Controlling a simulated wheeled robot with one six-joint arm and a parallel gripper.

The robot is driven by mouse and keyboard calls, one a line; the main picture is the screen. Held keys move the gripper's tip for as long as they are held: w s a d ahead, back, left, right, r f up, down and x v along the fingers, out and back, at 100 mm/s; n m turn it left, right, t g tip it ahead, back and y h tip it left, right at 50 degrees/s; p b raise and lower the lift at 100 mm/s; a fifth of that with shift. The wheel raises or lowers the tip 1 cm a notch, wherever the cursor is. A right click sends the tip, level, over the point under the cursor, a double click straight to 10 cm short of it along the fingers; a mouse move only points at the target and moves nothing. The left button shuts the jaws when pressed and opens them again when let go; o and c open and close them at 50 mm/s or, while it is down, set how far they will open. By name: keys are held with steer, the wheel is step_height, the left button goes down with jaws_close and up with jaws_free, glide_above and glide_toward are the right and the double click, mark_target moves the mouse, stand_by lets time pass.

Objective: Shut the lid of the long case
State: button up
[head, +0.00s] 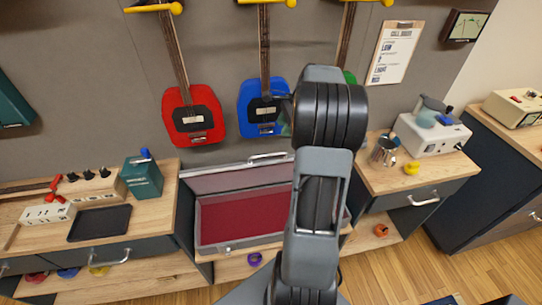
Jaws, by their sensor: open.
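The long case (200,240) lies between two wooden bench tops, with its dark red lining (245,216) showing. Its lid (225,180) stands open and raised at the back, with a silver handle (268,156) on its upper edge. My arm crosses in front of the case's right part and hides much of that end. My gripper is not visible; the arm's thick upper links cover the area where it could be.
The left bench holds a black tray (100,223), a knob box (92,186) and a teal box (143,178). The right bench holds a metal cup (384,150) and a white device (432,136). Red (193,118) and blue guitars (252,100) hang above.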

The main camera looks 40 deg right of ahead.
mark_target(270, 154)
steer(key=x, duration=1.4)
steer(key=shift+d+f+p, duration=0.1)
steer(key=shift+d+p, duration=0.25)
jaws_close()
